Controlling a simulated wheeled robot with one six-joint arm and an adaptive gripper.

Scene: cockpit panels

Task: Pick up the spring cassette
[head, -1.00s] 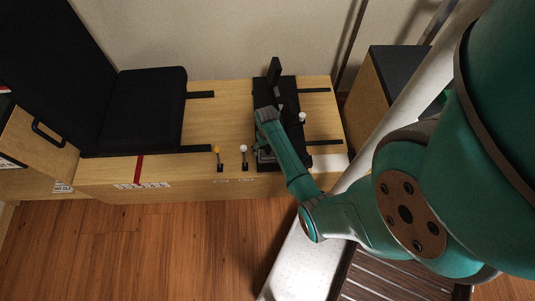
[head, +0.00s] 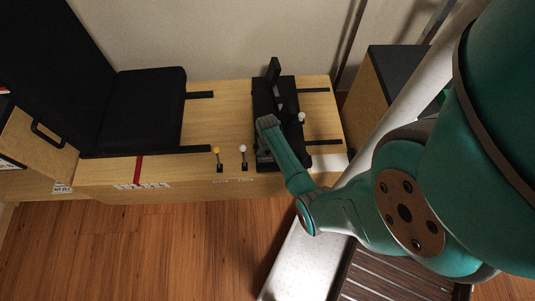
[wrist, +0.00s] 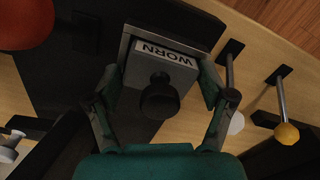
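The spring cassette (wrist: 150,72) is most likely the grey box with a white WORN label and a round black knob, in the middle of the wrist view. It sits on the dark panel. My gripper (wrist: 160,88) is open, with one finger on each side of the box, close to its sides. I cannot tell whether the fingers touch it.
A yellow-tipped lever (head: 217,151) and a white-tipped lever (head: 243,149) stand left of the black unit. Another white knob (head: 301,117) is on its right. A black seat (head: 140,105) is at left. A red round thing (wrist: 22,22) shows in the wrist view.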

